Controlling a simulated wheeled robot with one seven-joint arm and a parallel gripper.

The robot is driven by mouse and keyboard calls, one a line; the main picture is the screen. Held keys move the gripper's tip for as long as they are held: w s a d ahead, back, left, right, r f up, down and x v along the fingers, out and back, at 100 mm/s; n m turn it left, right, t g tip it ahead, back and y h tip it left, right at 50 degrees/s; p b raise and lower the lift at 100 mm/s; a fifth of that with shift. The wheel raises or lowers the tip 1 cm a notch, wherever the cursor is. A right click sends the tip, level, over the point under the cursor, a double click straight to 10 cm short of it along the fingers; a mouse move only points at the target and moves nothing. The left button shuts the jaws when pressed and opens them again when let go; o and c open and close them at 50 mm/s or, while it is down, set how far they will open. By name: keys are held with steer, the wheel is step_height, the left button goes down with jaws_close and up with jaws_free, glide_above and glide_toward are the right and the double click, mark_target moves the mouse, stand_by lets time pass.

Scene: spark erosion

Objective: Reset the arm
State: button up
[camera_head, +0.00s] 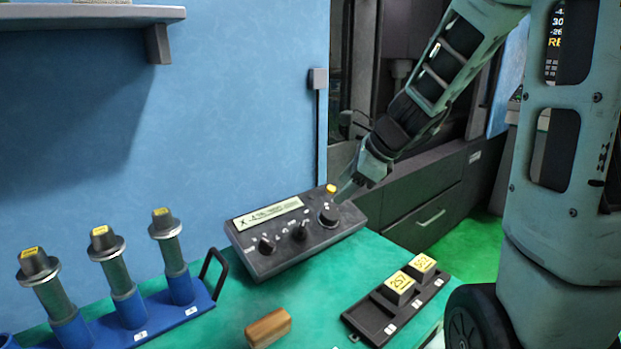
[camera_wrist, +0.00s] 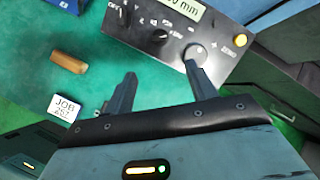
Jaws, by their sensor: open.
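My gripper (camera_head: 352,185) reaches down from the upper right to the right end of a dark control box on the green table. In the wrist view my gripper (camera_wrist: 162,84) shows two fingers spread apart with nothing between them. The control box (camera_head: 282,252) has a pale display strip, several black knobs and a yellow button (camera_head: 331,188). The fingers are close to the large right knob (camera_head: 328,215), which also shows in the wrist view (camera_wrist: 195,54). I cannot tell whether a finger touches the box.
A blue rack (camera_head: 145,322) with several capped cylinders stands at the left. A wooden block (camera_head: 268,328) lies at the front. A black tray (camera_head: 372,322) holds two labelled blocks (camera_head: 399,288) at the right. A shelf (camera_head: 90,15) juts out above left. The table between box and block is clear.

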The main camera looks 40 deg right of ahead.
steer(key=s+a+f+n+g+y, duration=0.1)
steer(key=s+a+f+n+g, duration=0.15)
steer(key=a+n, duration=0.65)
steer(key=s+a+f+n+g, duration=0.1)
steer(key=s+a+n+g, duration=0.15)
steer(key=a+n, duration=0.6)
steer(key=s+a+f+n+g+h, duration=0.2)
steer(key=s+a+n+h, duration=0.1)
steer(key=s+a+n, duration=0.9)
steer(key=s+n, duration=0.3)
steer(key=n, duration=0.2)
steer(key=shift+s+a+f+n, duration=0.3)
steer(key=shift+s+a+n, duration=0.05)
